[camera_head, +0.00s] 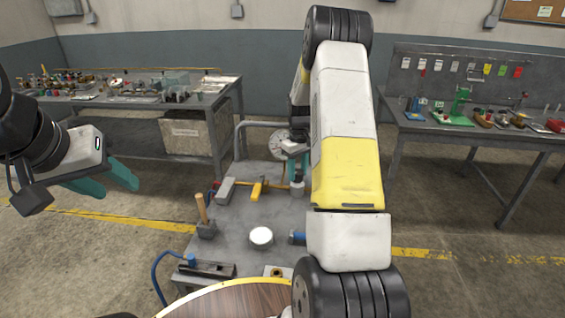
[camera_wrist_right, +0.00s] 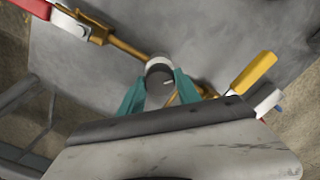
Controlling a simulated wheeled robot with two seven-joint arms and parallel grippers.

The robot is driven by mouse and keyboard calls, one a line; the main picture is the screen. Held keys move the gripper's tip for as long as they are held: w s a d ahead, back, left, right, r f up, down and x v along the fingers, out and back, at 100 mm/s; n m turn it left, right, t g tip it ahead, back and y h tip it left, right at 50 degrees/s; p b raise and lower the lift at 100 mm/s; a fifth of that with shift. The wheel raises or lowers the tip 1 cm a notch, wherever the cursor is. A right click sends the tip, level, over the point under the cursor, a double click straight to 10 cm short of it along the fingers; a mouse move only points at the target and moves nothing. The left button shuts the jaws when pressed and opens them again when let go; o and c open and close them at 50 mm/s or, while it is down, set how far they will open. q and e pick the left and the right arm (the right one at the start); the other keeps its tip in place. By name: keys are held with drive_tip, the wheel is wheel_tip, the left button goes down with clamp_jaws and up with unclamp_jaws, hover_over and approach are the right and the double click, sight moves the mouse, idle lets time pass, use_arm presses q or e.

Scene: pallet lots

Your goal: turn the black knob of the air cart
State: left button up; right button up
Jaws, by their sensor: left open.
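The black knob (camera_wrist_right: 158,74) sits on a pale round collar at the end of a brass pipe in the right wrist view. The teal fingers of my right gripper (camera_wrist_right: 158,84) stand on both sides of the knob and appear to touch it. In the head view this gripper is small and partly hidden by my right arm, above the far right part of the grey cart top (camera_head: 225,240). My left gripper (camera_head: 116,184) is open and empty, in the air left of the cart.
A yellow handle (camera_head: 257,190), a wooden-handled hammer (camera_head: 202,214), a white-topped round item (camera_head: 261,237) and a dark tool (camera_head: 207,269) are on the cart. A gauge (camera_head: 278,140) stands behind. Loaded benches stand at the left (camera_head: 222,99) and right (camera_head: 430,131).

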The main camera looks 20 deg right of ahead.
sight(298, 171)
clamp_jaws()
drive_tip(key=m, duration=0.5)
drive_tip(key=o, duration=1.1)
unclamp_jaws()
wheel_tip(298, 171, up, 7)
drive_tip(key=shift+f, duration=0.2)
drive_tip(key=shift+r, duration=0.6)
